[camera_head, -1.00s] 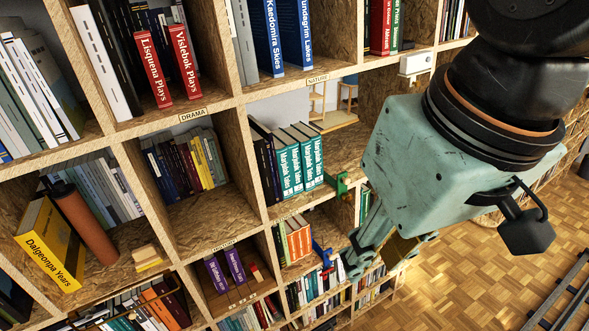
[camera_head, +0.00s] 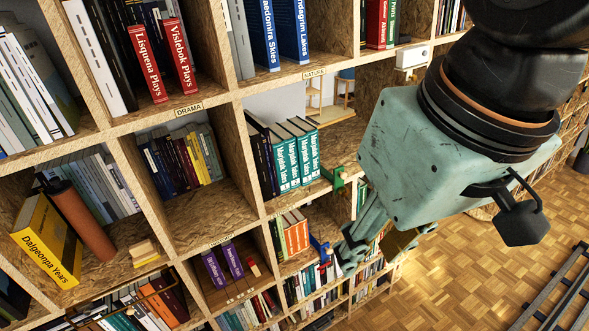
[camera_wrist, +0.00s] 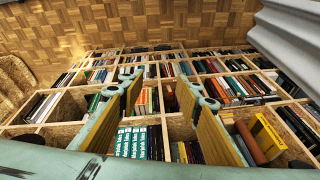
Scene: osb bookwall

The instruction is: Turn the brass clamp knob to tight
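A green clamp (camera_head: 334,177) is fixed at the front edge of a shelf, right of the teal Marytale Tales books. A blue clamp (camera_head: 320,248) is fixed one shelf lower. I cannot clearly make out a brass knob on either, and which one carries it I cannot tell. My gripper (camera_head: 376,248) hangs in front of the shelves, right of both clamps. In the wrist view my gripper (camera_wrist: 161,84) is open, with its two yellow-padded fingers wide apart and nothing between them.
The tall OSB bookwall (camera_head: 215,216) fills the left and middle. Teal books (camera_head: 292,160) stand close to the green clamp; they also show in the wrist view (camera_wrist: 138,143). A white box (camera_head: 412,56) sits on the upper right shelf. Parquet floor (camera_head: 470,275) with a rail lies at right.

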